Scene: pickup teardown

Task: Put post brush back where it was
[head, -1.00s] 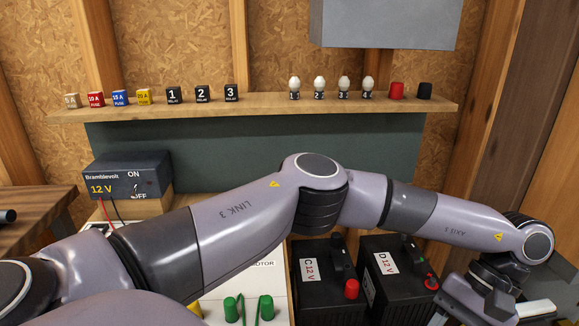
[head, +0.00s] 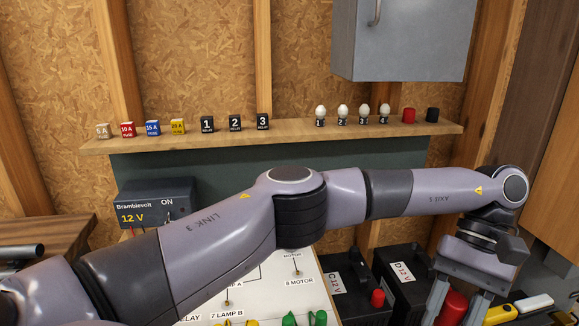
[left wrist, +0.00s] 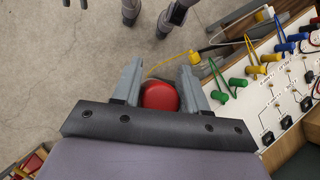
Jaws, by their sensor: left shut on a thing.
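My left gripper (head: 450,305) is at the lower right of the head view, pointing down, with its two grey fingers on either side of a red rounded piece (head: 453,307), which I take to be the post brush. In the left wrist view the red piece (left wrist: 160,96) sits between the fingers of the left gripper (left wrist: 160,85). Its far end and any bristles are hidden. It is held to the right of the black batteries C and D (head: 401,283) in the head view.
A yellow-handled item (head: 500,315) and a white-handled item (head: 533,303) lie right of the gripper. A wooden shelf (head: 290,133) carries fuses, relays, bulbs and caps. The white circuit board (head: 310,288) and the Bramblevolt 12 V unit (head: 155,205) are partly behind my arm.

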